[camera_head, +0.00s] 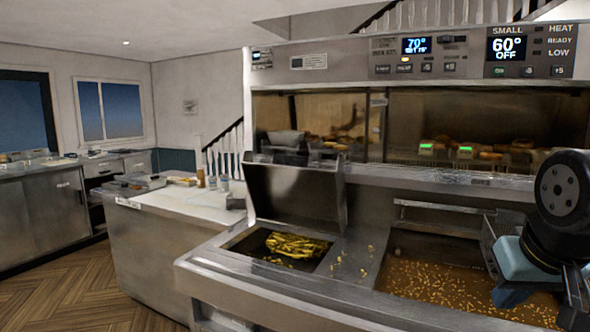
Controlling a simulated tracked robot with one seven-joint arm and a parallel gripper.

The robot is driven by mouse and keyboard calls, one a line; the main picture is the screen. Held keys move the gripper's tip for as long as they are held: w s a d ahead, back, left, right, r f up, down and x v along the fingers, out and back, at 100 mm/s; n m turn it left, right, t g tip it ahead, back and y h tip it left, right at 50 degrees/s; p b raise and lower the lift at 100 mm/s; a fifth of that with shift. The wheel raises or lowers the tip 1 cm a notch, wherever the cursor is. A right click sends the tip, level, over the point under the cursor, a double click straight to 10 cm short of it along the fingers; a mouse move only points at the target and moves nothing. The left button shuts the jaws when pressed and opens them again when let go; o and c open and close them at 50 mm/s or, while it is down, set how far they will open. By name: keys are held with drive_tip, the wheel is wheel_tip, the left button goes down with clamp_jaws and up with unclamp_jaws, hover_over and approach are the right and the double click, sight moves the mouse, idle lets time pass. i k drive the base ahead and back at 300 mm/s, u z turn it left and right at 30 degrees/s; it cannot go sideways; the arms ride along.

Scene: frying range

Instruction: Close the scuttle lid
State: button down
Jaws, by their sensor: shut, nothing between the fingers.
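The scuttle is the sunken bin in the steel counter of the frying range. Its grey metal lid (296,194) stands up, hinged at the back of the opening and leaning back slightly. The open scuttle (247,243) holds a heap of golden chips (297,246). Part of my arm (558,200), a black round joint, shows at the right edge, over the fryer side and well apart from the lid. My gripper's fingers cannot be made out in this view.
To the right of the scuttle is a wide pan (422,272) strewn with golden crumbs. Loose bits lie on the steel strip between. A glass-fronted heated cabinet (480,125) overhangs behind. A white-topped counter (150,200) stands at left, with free wooden floor before it.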

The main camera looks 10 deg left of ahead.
sight(286, 191)
drive_tip(key=z, duration=1.95)
drive_tip(key=k, duration=1.75)
drive_tip(key=u, duration=1.9)
drive_tip(key=i, duration=0.65)
drive_tip(key=u, duration=0.1)
